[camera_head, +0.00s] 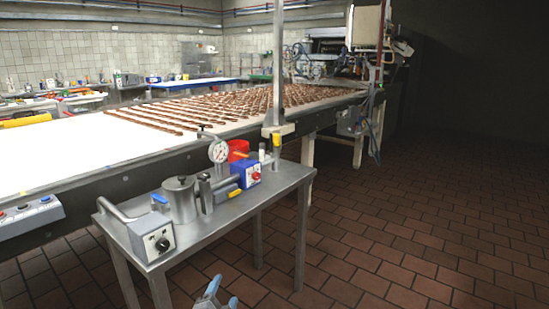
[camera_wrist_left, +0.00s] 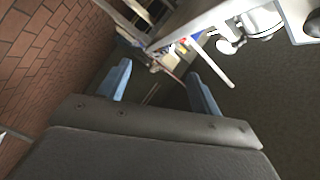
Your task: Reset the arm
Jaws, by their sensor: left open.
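My left gripper (camera_head: 222,298) shows at the bottom edge of the head view, low in front of the small metal table. Its two blue fingers stand apart in the left wrist view (camera_wrist_left: 160,88), with nothing between them. The gripper is open and empty, clear of the table and its objects. Most of my left arm is out of the head view. My right gripper does not show in either view.
A small metal table (camera_head: 225,222) holds a steel pot (camera_head: 180,203), a gauge (camera_head: 218,151), a control box (camera_head: 152,238) and a blue box (camera_head: 245,172). A long conveyor (camera_head: 60,152) carries rows of brown bars (camera_head: 250,102). The brick floor (camera_head: 420,220) at right is clear.

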